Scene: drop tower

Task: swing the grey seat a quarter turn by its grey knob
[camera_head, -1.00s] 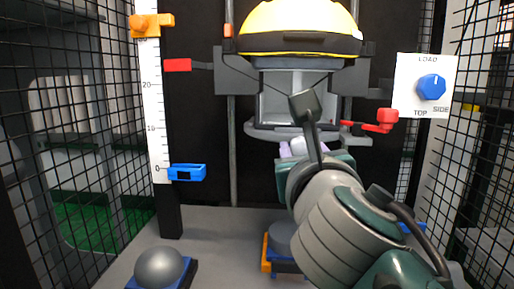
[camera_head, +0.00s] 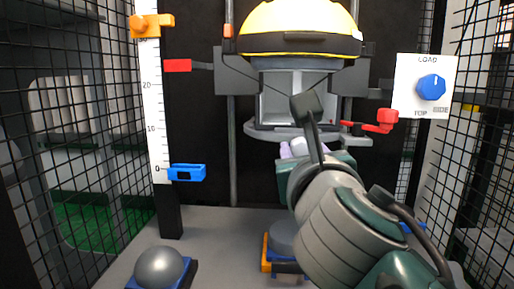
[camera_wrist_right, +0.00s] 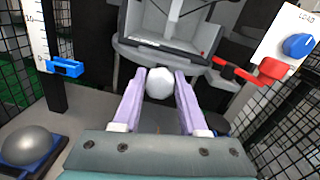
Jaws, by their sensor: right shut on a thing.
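The grey seat (camera_head: 262,133) hangs below the yellow dome in the head view, with a rounded plate and an open box-like upper part. It also fills the top of the right wrist view (camera_wrist_right: 128,45). The pale grey faceted knob (camera_wrist_right: 159,84) is at the seat's front edge, between the lilac fingers of my right gripper (camera_wrist_right: 159,92). The right gripper (camera_head: 291,149) is shut on the knob. My right arm covers the area below the seat in the head view. My left gripper is not in view.
A yellow dome (camera_head: 300,25) sits above the seat. A red lever (camera_head: 380,122) is close on the right, below a blue dial (camera_head: 431,87). Mesh walls flank both sides.

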